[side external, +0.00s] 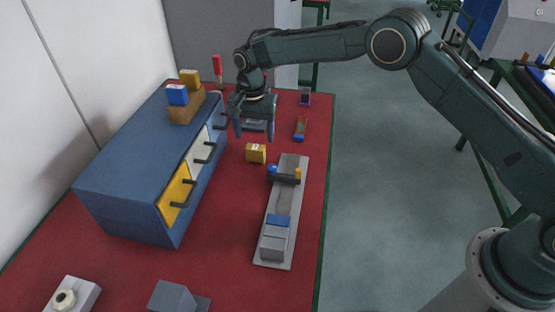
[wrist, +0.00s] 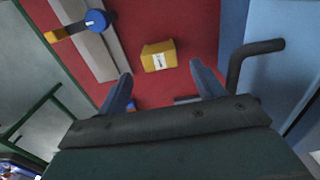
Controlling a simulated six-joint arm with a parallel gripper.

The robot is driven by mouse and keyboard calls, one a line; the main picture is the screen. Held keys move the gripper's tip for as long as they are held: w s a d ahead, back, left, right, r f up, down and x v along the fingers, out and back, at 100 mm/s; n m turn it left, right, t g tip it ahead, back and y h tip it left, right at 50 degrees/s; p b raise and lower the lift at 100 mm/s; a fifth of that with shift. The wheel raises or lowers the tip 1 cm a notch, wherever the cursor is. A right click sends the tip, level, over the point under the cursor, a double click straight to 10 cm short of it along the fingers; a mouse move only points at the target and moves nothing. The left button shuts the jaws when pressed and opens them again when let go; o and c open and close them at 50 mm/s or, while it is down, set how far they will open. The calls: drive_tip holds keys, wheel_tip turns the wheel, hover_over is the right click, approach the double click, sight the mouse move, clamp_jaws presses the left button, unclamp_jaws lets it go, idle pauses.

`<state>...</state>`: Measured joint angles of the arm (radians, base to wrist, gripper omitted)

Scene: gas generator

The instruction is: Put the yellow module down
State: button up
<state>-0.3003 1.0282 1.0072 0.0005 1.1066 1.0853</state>
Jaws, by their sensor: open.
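The yellow module (side external: 256,153) is a small yellow block with a white label. It rests on the red table top between the blue cabinet and the grey rail assembly. In the wrist view the yellow module (wrist: 158,56) lies on the red surface, ahead of my fingertips and roughly between their lines. My gripper (side external: 254,132) hangs pointing down above the table, behind the module in the side view. In the wrist view my gripper (wrist: 160,78) has its fingers spread wide with nothing between them. The module is apart from both fingers.
A blue cabinet (side external: 125,185) with protruding drawer handles stands on the left; one black handle (wrist: 258,48) is close to my right finger in the wrist view. The grey rail assembly (side external: 275,255) lies on the right. Blue and yellow blocks (side external: 178,95) sit on the cabinet.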

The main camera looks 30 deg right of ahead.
drive_tip(key=shift+r, duration=2.4)
wheel_tip(320, 180, up, 12)
drive_tip(key=n+t, duration=0.1)
drive_tip(key=n, duration=0.1)
hover_over(256, 147)
drive_tip(key=s+d, duration=0.5)
drive_tip(key=s+d+r+n+t, duration=0.2)
drive_tip(key=s+d+r, duration=0.4)
drive_tip(key=s+r, duration=0.35)
drive_tip(key=s+d+f+n+t, duration=0.1)
drive_tip(key=s+d+n, duration=0.1)
drive_tip(key=s, duration=1.1)
drive_tip(key=s+d+f+n+t, duration=0.1)
drive_tip(key=s+d, duration=0.4)
drive_tip(key=s, duration=0.9)
drive_tip(key=shift+f+n+t, duration=0.3)
drive_tip(key=shift+f+n, duration=0.15)
drive_tip(key=shift+n, duration=0.55)
